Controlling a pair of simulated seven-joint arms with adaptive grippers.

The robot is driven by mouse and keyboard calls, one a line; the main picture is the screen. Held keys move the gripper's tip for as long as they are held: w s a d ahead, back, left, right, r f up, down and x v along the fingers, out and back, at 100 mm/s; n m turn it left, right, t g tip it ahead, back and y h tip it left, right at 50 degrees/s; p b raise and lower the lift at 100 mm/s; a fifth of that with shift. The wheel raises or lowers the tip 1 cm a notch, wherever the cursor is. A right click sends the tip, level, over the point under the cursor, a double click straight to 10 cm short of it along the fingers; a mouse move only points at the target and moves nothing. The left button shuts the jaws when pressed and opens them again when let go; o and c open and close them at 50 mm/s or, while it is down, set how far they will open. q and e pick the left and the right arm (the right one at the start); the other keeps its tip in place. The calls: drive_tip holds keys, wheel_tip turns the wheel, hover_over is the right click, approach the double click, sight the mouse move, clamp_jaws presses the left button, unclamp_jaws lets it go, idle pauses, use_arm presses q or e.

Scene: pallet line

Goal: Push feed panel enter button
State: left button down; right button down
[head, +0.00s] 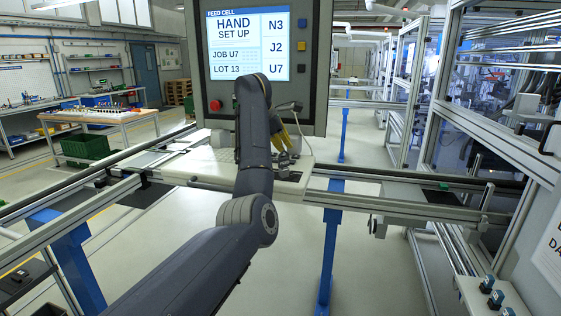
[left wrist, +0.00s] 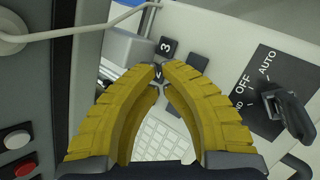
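The feed panel's screen (head: 248,44) reads HAND SET UP in the head view. My left gripper (head: 284,152) has yellow fingers and is low in front of the panel. In the left wrist view the gripper (left wrist: 161,68) has its fingertips drawn together, with nothing clearly held. Just beyond the tips are dark keys, one marked 3 (left wrist: 167,46). Whether the tips touch a key I cannot tell. No button labelled enter is readable; the fingers hide part of the key area. My right gripper is not in view.
A rotary selector (left wrist: 285,108) marked OFF and AUTO stands right of the fingers. A pale keypad (left wrist: 158,140) shows between them. A red button (head: 215,105) is on the panel's left side. A rail (head: 420,207) runs right, and a green crate (head: 86,147) stands left.

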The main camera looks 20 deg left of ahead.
use_arm(q)
drive_tip(key=shift+r, duration=1.75)
drive_tip(key=shift+a, duration=0.1)
